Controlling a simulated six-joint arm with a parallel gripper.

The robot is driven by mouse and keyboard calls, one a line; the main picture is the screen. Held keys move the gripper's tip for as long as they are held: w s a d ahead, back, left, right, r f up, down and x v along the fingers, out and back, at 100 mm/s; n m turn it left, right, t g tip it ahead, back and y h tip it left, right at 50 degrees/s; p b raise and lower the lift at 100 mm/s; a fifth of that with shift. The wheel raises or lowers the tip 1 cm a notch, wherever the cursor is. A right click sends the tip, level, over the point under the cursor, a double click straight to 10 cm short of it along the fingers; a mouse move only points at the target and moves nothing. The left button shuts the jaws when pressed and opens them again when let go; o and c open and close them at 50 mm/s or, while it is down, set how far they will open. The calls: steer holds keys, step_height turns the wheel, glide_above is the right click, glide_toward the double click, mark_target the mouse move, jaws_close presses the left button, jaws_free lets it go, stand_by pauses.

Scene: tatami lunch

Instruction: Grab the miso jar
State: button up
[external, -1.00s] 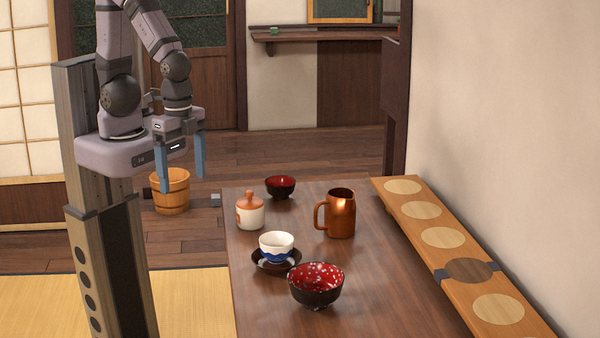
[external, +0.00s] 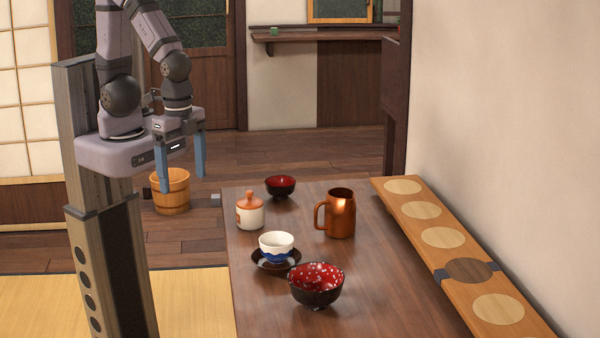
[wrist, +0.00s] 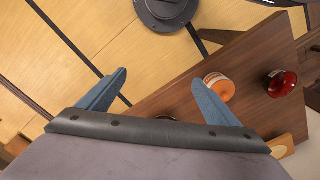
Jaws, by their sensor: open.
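The miso jar (external: 250,213) is a small white jar with an orange-brown lid and an orange label. It stands upright near the left edge of the dark wooden table, and its orange lid shows in the wrist view (wrist: 220,87), by the right finger. My gripper (external: 182,184) is open and empty. Its blue fingers point down, left of the table and the jar and above the jar's height. The fingers also show in the wrist view (wrist: 160,97).
On the table (external: 375,290) stand a small dark bowl (external: 281,187) behind the jar, a copper mug (external: 341,214) to its right, and a white-and-blue cup (external: 276,246) and a speckled red bowl (external: 316,284) in front. A wooden bucket (external: 171,193) stands on the floor.

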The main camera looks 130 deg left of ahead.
steer(key=shift+c, duration=0.6)
steer(key=m+t+y, duration=0.2)
steer(key=t, duration=0.1)
glide_above(242, 200)
steer(key=w+d, duration=0.2)
steer(key=w, duration=0.3)
step_height(242, 200, down, 4)
steer(key=w+a+f+m+t+h, duration=0.2)
steer(key=w+a+f+m+t, duration=0.15)
steer(key=a, duration=0.25)
steer(key=s+d+f+t+h+b, duration=0.1)
steer(key=t, duration=0.1)
steer(key=s+d+f+t+h+b, duration=0.1)
steer(key=t+h, duration=0.1)
steer(key=s+d+f+m+t+h+b, duration=0.1)
steer(key=t+b, duration=0.1)
steer(key=shift+s+d+f, duration=0.25)
steer(key=shift+s+d, duration=0.05)
steer(key=s+n+t, duration=0.1)
steer(key=s+f+n+t+b, duration=0.1)
steer(key=s+t, duration=0.1)
steer(key=s+a+f+n+t, duration=0.1)
steer(key=s+n, duration=0.1)
steer(key=shift+s+t+b, duration=0.2)
steer(key=shift+t+b, duration=0.15)
steer(key=shift+s+a+f+n+t+y, duration=0.1)
steer(key=shift+s+f+n+t+y, duration=0.2)
steer(key=shift+s+f+n+y, duration=0.25)
steer(key=shift+w+r, duration=0.15)
